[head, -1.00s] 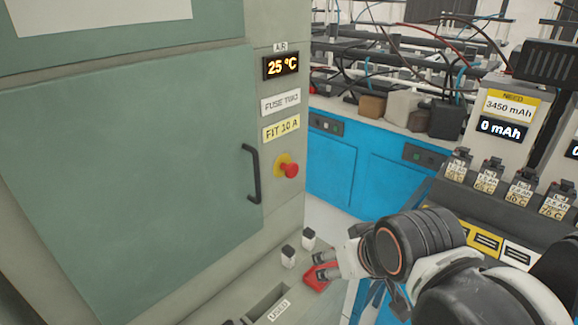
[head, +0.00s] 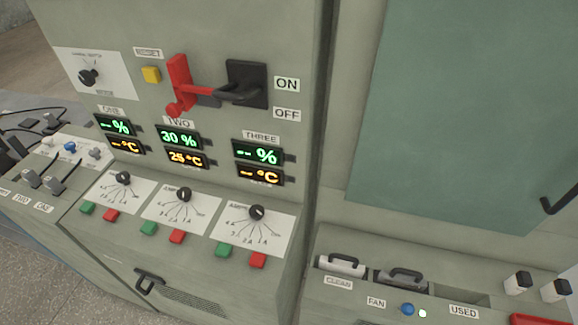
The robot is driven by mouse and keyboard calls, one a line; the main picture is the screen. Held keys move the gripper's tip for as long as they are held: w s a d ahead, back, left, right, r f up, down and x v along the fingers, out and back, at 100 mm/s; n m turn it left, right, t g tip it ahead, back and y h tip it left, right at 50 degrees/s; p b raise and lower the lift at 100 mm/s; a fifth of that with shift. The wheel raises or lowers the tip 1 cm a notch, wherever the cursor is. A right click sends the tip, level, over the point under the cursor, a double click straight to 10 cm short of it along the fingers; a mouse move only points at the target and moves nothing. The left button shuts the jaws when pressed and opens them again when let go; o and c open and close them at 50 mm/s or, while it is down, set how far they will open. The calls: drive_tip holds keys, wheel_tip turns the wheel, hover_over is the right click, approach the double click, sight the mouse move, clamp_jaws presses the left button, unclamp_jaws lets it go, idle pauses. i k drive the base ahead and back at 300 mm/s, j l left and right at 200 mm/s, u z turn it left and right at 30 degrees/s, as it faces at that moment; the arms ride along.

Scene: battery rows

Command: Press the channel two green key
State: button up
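The channel two green key (head: 148,228) sits on the sloped desk of the grey cabinet, at the lower left of the middle dial card (head: 181,211). The channel two red key (head: 177,236) is just to its right. The black channel two dial (head: 184,194) is above them. The display under TWO (head: 180,138) reads 30 % in green, with 25 °C in orange below. Nothing covers the green key. My gripper is not in view.
Similar green and red keys belong to channel one (head: 87,208) and channel three (head: 223,250); their displays show dashes. A black switch handle (head: 240,92) with a red part (head: 179,82) stands out above. A handle (head: 150,282) juts out below. Floor (head: 40,260) shows lower left.

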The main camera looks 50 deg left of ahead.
sight(148, 226)
drive_tip(key=u, duration=2.55)
